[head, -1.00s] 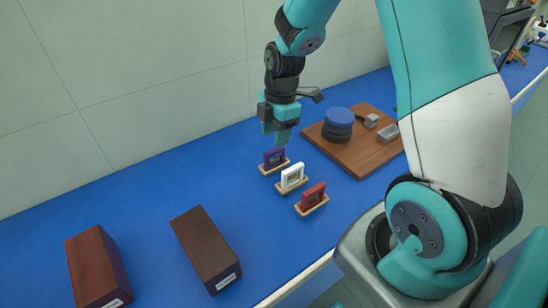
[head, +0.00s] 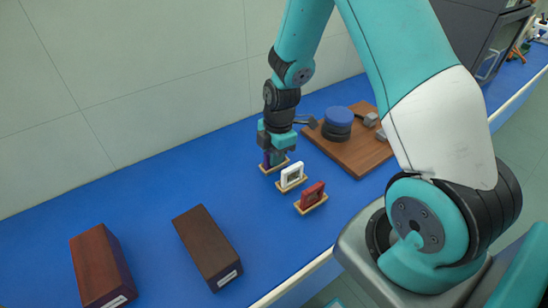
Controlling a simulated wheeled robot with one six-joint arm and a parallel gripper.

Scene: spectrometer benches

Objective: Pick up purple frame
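The purple frame (head: 266,159) stands on a small light wooden base (head: 272,170) at the far end of a row of three frames. My gripper (head: 277,157) is lowered over it from above, with its fingers at the frame's height. The fingers cover most of the frame, and only a purple strip shows on the left. I cannot tell whether the fingers are apart or closed on it.
A white frame (head: 292,175) and a red frame (head: 313,195) stand close by on similar bases. A wooden board (head: 352,158) with a blue-topped round block (head: 338,120) lies to the right. Two dark brown boxes (head: 206,243) (head: 100,263) are at left. The blue bench between is clear.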

